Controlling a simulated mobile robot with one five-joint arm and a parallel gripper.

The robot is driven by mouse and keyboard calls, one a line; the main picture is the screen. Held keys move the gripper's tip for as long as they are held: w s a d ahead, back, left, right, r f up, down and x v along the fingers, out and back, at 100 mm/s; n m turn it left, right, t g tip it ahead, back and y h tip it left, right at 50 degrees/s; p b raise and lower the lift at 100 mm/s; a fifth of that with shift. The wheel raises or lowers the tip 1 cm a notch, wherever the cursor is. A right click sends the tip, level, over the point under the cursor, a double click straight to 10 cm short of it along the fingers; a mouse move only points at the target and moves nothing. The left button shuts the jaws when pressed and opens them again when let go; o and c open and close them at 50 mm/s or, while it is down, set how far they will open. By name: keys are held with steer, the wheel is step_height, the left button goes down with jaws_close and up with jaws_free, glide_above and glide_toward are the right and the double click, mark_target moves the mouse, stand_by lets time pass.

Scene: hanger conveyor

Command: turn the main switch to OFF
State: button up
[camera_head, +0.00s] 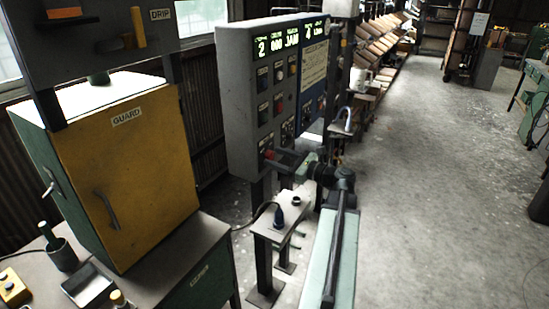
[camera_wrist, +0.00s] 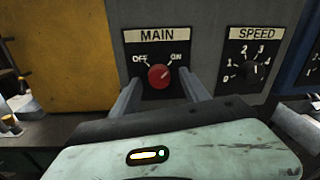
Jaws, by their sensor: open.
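The main switch (camera_wrist: 159,77) is a round red knob on a black plate marked MAIN, with OFF at its upper left and ON at its upper right. Its pale mark appears to point up and right, toward ON. In the head view the red switch (camera_head: 268,154) shows low on the grey control panel (camera_head: 240,110). My gripper (camera_head: 280,158) is at the panel's lower front. In the wrist view its open fingers stand on the left and right of the knob, with gaps showing. Whether the fingertips reach the plate I cannot tell.
A SPEED dial (camera_wrist: 251,67) is right of the switch. Buttons and lit displays (camera_head: 289,40) are higher on the panel. A small stand (camera_head: 270,232) is below. A yellow GUARD cabinet (camera_head: 130,170) is at left. The floor (camera_head: 430,190) at right is open.

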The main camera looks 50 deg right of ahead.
steer(key=shift+w+a, duration=0.15)
steer(key=shift+w, duration=0.3)
